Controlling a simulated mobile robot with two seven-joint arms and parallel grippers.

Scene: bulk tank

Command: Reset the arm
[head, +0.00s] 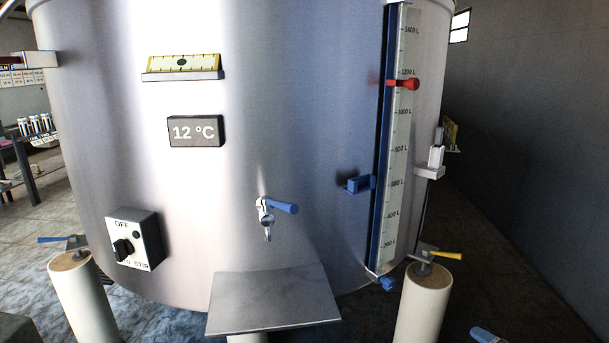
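Neither of my grippers shows in the head view, and I cannot make out either of my arms. The large steel tank (300,130) fills most of the view. A tap with a blue handle (283,207) sits low on its front, above a grey shelf (270,300). The level scale (398,150) runs down the tank's right side, with a red marker (405,84) near 1200 L and a blue slider (358,184) near 800 L.
A switch box (135,239) and a 12 °C display (196,131) are on the tank. Posts with a blue lever (62,240) and a yellow lever (440,254) stand left and right. A blue object (487,335) lies bottom right. Floor (520,270) is open at right.

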